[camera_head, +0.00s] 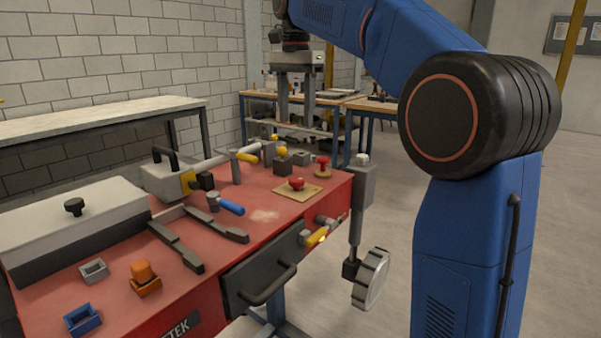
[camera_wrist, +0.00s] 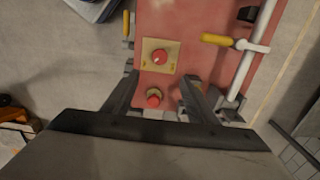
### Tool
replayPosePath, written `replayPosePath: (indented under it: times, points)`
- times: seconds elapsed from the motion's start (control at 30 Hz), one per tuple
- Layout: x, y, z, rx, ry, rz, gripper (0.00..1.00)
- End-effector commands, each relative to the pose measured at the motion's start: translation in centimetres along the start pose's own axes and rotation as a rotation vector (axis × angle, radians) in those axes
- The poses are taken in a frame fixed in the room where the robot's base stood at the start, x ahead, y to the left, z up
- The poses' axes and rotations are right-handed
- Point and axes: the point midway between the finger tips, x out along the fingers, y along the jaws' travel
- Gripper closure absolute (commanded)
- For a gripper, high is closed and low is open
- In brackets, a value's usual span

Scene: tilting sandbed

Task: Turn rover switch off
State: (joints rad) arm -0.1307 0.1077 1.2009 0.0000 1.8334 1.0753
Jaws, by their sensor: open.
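A red knob (camera_head: 296,183) sits on a tan square plate (camera_head: 284,191) near the right end of the red bench top. In the wrist view this knob (camera_wrist: 160,56) lies just beyond the fingertips, with a pale mark on its face. A second red knob (camera_head: 322,162) on a round base stands behind it; in the wrist view it (camera_wrist: 154,98) shows between the fingers. I cannot tell by label which one is the rover switch. My gripper (camera_head: 296,118) points down, open and empty, above and apart from both knobs. The wrist view shows its two fingers (camera_wrist: 158,82) spread.
A yellow-handled valve on a pipe (camera_head: 244,157), a blue-handled lever (camera_head: 230,207) and small dark blocks stand left of the knobs. A drawer (camera_head: 262,275) and another yellow handle (camera_head: 317,237) are on the bench front. A round grey wheel (camera_head: 371,279) hangs at the right end.

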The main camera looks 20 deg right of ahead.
Motion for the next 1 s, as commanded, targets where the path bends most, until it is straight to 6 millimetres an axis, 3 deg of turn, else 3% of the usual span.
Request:
replayPosePath:
  times: [0.7, 1.0]
  points:
    - [12.1, 0.1, 0.0, -0.002, -0.001, 0.002, 0.48]
    - [15.9, 0.1, 0.0, -0.002, 0.0, 0.001, 0.48]
